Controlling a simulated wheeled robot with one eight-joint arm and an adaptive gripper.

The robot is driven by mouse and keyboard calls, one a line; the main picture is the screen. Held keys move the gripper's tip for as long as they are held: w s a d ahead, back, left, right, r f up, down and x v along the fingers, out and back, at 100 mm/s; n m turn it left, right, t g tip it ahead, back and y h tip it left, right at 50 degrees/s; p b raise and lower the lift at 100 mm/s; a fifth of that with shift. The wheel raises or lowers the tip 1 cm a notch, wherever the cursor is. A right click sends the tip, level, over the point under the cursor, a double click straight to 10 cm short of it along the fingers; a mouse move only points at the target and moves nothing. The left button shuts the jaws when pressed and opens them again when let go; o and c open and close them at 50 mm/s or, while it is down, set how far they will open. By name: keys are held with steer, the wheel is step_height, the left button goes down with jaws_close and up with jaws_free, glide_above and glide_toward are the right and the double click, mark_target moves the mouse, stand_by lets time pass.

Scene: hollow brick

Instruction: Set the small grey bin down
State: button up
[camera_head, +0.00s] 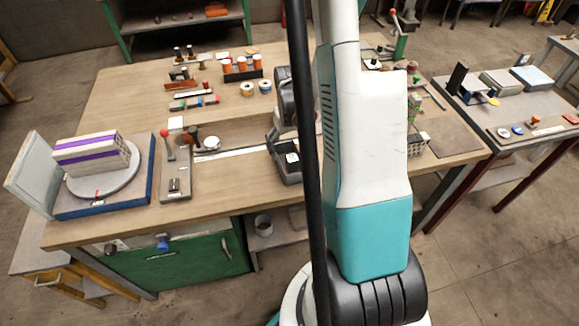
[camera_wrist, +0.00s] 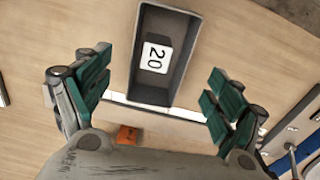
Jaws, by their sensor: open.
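The small grey bin (camera_head: 291,178) appears to stand upright on the wooden workbench, near its front edge, just left of my arm in the head view. In the wrist view the bin (camera_wrist: 150,92) lies at top centre, with a white block marked "20" (camera_wrist: 157,53) inside it. My gripper (camera_wrist: 160,90) is open, with its green-padded fingers spread wide on either side of the bin. Gaps show between both fingers and the bin walls. In the head view my arm hides part of the gripper.
A white strip (camera_wrist: 115,98) runs across the bench beside the bin. A fixture with a red-knobbed lever (camera_head: 176,185) and a blue-edged turntable platform (camera_head: 75,208) stand to the left. Orange-topped containers (camera_head: 241,66) stand behind. Bare wood lies in front of the strip.

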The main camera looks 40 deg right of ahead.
mark_target(290, 156)
steer(key=f, duration=0.2)
steer(key=f+b, duration=0.1)
steer(key=f, duration=0.1)
steer(key=f+b, duration=0.1)
steer(key=f, duration=0.1)
steer(key=shift+w+d+f, duration=0.1)
steer(key=shift+w+f, duration=0.1)
steer(key=shift+w, duration=0.05)
steer(key=shift+r, duration=0.1)
steer(key=c, duration=1.2)
steer(key=shift+c, duration=0.2)
